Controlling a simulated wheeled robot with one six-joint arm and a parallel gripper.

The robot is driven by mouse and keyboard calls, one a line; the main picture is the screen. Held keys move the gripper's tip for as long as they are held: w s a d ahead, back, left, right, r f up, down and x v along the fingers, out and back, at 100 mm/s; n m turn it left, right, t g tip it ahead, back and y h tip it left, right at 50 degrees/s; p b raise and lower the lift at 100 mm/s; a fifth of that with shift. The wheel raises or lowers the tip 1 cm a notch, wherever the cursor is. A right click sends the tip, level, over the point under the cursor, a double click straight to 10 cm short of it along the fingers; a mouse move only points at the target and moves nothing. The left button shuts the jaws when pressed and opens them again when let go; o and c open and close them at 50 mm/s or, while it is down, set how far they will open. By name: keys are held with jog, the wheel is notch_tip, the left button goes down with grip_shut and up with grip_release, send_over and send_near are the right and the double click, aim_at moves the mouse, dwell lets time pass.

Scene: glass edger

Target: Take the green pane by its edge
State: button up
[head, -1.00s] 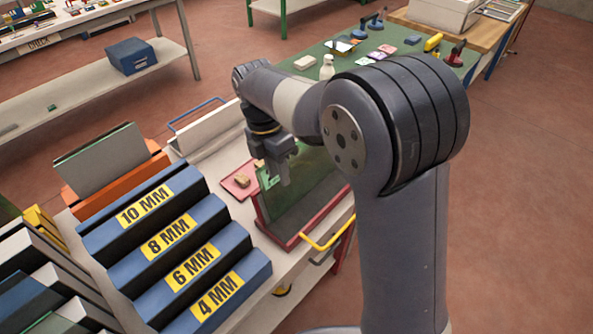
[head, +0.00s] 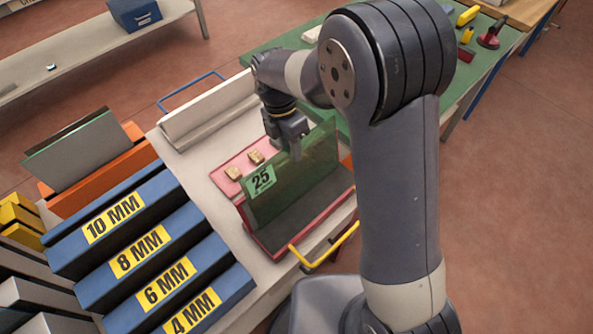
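The green pane (head: 310,178) stands upright in a red-rimmed tray with a dark floor (head: 300,225) on the bench. It is see-through and bears a green label reading 25 (head: 261,180) at its left end. My gripper (head: 286,146) points down at the pane's top edge, near the middle of that edge. Its two fingers look spread apart. The nearer fingertip overlaps the top edge in the picture; the farther one is partly hidden, and I cannot tell whether either touches the glass.
A pink mat (head: 222,178) with small tan blocks (head: 256,157) lies behind the pane. A blue stepped rack marked 10 to 4 MM (head: 150,250) stands at the left front. A yellow handle (head: 325,245) juts from the tray's front. A pale trough (head: 210,113) stands behind.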

aim_at(296, 173)
jog(key=shift+x, duration=1.4)
jog(key=shift+w, duration=0.1)
jog(key=shift+c, duration=0.3)
grip_shut()
